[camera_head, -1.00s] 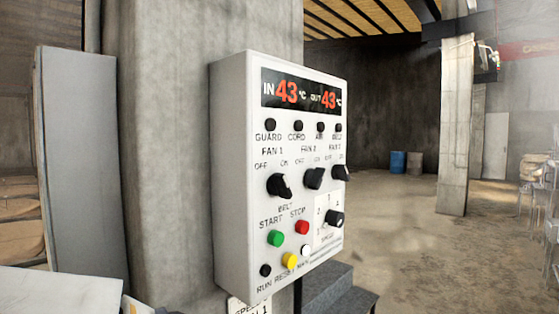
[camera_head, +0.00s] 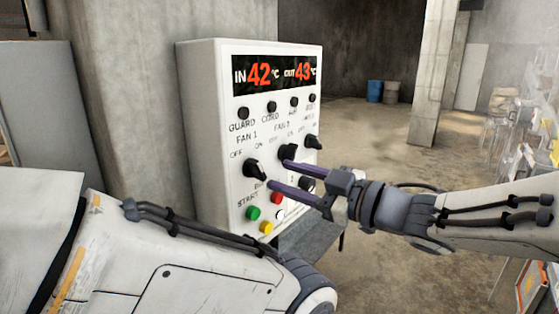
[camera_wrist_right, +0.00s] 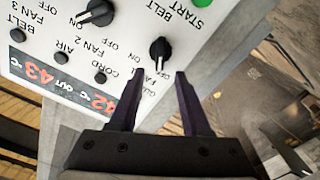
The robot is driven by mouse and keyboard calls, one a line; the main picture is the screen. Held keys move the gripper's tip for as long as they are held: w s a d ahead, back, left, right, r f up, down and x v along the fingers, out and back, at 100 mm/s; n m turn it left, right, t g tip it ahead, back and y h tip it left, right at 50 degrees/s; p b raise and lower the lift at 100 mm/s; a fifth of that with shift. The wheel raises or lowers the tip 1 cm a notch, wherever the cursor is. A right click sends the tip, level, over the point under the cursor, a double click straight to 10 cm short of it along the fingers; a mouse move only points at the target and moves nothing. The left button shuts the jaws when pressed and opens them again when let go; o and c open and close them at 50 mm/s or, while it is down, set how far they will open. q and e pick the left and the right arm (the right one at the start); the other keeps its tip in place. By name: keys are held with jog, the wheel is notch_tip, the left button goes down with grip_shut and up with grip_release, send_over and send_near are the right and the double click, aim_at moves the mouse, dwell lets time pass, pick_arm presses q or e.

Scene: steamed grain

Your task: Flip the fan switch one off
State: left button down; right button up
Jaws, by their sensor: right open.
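The fan 1 switch (camera_head: 255,170) is a black rotary knob under the FAN 1 label, between OFF and ON marks, on a white control panel (camera_head: 205,140). It also shows in the right wrist view (camera_wrist_right: 160,51), just beyond the fingertips. I cannot tell for sure which mark it points to. My right gripper (camera_head: 279,175) is open and empty, its dark fingers pointing at the panel. In the right wrist view its fingertips (camera_wrist_right: 158,73) lie either side of the line to the knob, apart from it. My left arm shows at lower left, but its gripper is out of view.
The fan 2 knob (camera_head: 288,151) and another knob (camera_head: 313,142) sit right of fan 1. Below are green (camera_head: 253,213), yellow (camera_head: 266,228) and white buttons. A concrete pillar (camera_head: 130,110) stands behind the panel.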

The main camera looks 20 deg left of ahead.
aim_at(261, 168)
jog(key=p+x, duration=0.1)
jog(key=x, duration=0.5)
jog(key=shift+p, duration=0.4)
